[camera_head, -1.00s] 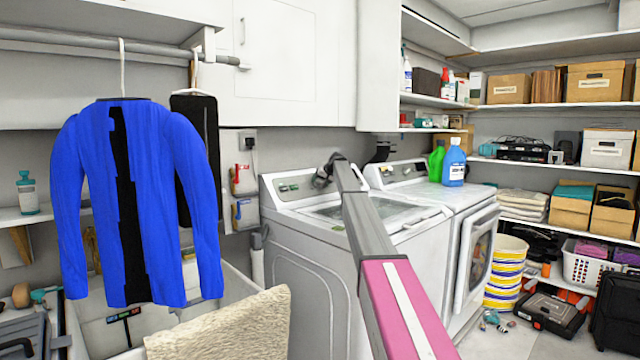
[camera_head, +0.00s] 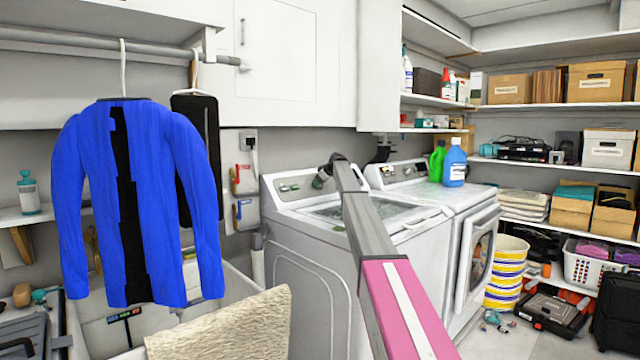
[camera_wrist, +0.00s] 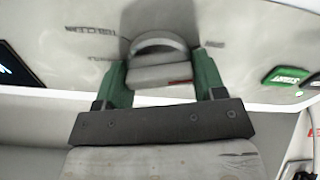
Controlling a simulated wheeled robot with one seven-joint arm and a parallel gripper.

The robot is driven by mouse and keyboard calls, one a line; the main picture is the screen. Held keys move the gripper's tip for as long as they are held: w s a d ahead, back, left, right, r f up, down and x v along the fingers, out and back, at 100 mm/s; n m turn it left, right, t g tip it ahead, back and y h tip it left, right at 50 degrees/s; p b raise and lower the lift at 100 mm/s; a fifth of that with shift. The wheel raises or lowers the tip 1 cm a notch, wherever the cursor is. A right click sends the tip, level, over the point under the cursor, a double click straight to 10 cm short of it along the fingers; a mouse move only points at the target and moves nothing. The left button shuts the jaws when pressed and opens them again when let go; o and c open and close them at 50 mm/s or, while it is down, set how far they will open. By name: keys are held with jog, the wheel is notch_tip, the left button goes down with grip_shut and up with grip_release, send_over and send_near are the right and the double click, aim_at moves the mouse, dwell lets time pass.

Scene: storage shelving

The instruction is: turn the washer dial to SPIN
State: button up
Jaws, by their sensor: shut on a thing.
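The washer (camera_head: 310,270) is a white top-loader left of the dryer, and its sloped control panel (camera_head: 292,186) faces me. In the wrist view the grey washer dial (camera_wrist: 160,62) sits between the two green fingers of my gripper (camera_wrist: 160,82). The fingers are shut on the dial from both sides. Blurred labels are printed on the panel around it, too unclear to read surely. A green START button (camera_wrist: 288,76) is at the right and a dark display (camera_wrist: 15,68) at the left. In the head view my gripper (camera_head: 322,180) is at the panel, and my arm hides part of the washer.
A dryer (camera_head: 470,240) stands right of the washer, with green (camera_head: 437,162) and blue (camera_head: 454,164) bottles on top. A blue jacket (camera_head: 185,200) hangs at the left above a sink. A beige cushion (camera_head: 225,325) is at the front.

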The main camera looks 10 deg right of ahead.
jog(key=shift+n, duration=1.1)
jog(key=o, duration=0.9)
jog(key=shift+s, duration=0.1)
jog(key=v, duration=1)
jog(key=shift+s+d+r, duration=0.2)
